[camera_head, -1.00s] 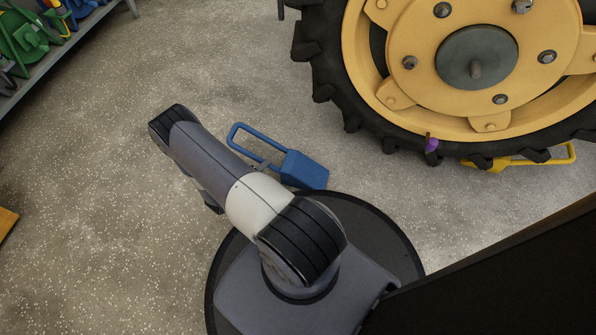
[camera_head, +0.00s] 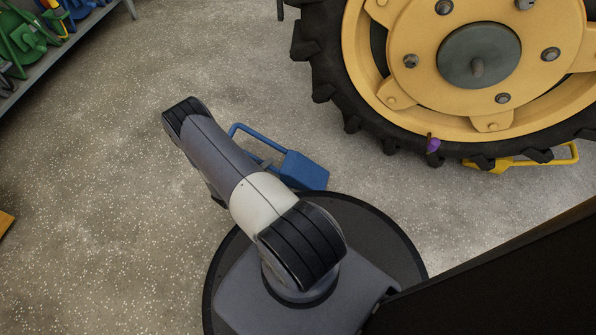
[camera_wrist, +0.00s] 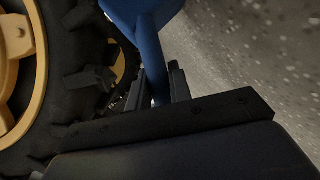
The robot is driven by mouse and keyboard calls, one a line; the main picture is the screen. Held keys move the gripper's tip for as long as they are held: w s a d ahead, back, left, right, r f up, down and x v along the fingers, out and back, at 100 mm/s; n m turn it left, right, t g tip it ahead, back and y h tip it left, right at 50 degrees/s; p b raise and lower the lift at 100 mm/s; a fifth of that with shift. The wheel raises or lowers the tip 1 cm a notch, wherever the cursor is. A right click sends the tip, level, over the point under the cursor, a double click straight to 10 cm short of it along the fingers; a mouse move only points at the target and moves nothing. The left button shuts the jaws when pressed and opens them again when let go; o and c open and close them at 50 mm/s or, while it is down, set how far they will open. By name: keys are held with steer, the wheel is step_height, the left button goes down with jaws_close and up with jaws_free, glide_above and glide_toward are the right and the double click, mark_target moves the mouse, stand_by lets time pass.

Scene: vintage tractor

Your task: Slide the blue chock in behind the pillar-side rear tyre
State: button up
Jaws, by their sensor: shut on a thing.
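The blue chock (camera_head: 303,171) is on or just above the concrete floor, left of the big rear tyre (camera_head: 330,82), with a clear gap between them. Its loop handle reaches up and left, partly hidden by my arm. In the wrist view the chock's blue handle (camera_wrist: 152,55) runs down between the fingers of my gripper (camera_wrist: 163,84), which is shut on it. The tyre (camera_wrist: 85,80) fills the left of that view. My gripper is hidden behind my arm in the head view. I cannot tell whether the chock touches the floor.
A yellow chock (camera_head: 520,160) sits against the underside of the tyre at the right. A purple object (camera_head: 433,145) is at the tyre's lower edge. A shelf (camera_head: 75,45) with green and blue items stands top left. Open floor (camera_head: 110,190) lies to the left.

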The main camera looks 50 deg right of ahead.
jaws_close()
stand_by(0.7)
steer(key=shift+r, duration=0.1)
